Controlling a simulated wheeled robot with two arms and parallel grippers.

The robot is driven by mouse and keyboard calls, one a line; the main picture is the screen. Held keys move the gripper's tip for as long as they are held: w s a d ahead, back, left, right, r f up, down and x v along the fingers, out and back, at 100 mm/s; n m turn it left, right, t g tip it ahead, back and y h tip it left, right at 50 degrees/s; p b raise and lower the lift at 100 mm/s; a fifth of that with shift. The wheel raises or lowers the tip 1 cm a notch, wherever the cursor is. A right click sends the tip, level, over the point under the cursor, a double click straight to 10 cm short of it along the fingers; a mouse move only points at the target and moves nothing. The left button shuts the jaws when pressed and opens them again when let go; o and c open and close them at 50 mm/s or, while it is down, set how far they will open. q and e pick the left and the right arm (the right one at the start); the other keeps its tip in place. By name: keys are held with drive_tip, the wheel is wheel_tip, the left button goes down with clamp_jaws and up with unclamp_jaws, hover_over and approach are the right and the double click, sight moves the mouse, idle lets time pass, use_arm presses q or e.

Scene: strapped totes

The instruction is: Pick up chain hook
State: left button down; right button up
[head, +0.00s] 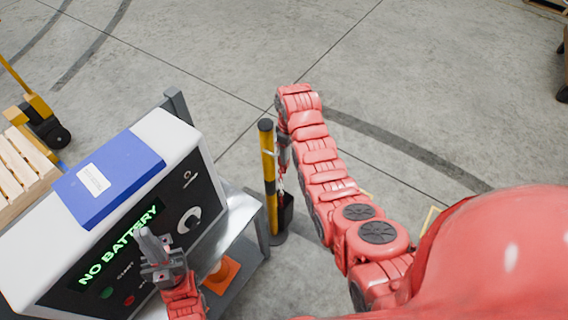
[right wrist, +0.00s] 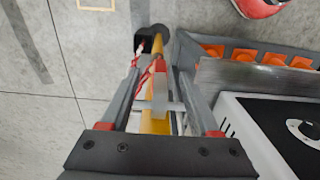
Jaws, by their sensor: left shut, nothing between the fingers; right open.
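A yellow and black post (head: 268,165) stands on the floor right of the machine. A red and white chain (head: 280,183) hangs beside it; it also shows in the right wrist view (right wrist: 146,77). The chain hook is too small to make out clearly. My right gripper (head: 284,158) is at the post's upper part, largely hidden by my arm. In the right wrist view my right gripper (right wrist: 157,85) is open, with the post (right wrist: 158,120) and chain seen between its fingers; contact cannot be told. My left gripper (head: 151,240) is shut and empty in front of the machine's panel.
A white machine (head: 180,130) with a black "NO BATTERY" panel stands at left, a blue box (head: 108,185) on top. Orange cones (right wrist: 245,55) sit on a grey shelf beside the post. A pallet (head: 22,165) and yellow jack are far left.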

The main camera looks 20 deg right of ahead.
sight(289, 158)
drive_tip(key=shift+f+p, duration=0.25)
drive_tip(key=shift+p, duration=0.1)
drive_tip(key=shift+f+p, duration=0.6)
drive_tip(key=shift+f, duration=1.5)
drive_tip(key=shift+a, duration=0.1)
clamp_jaws()
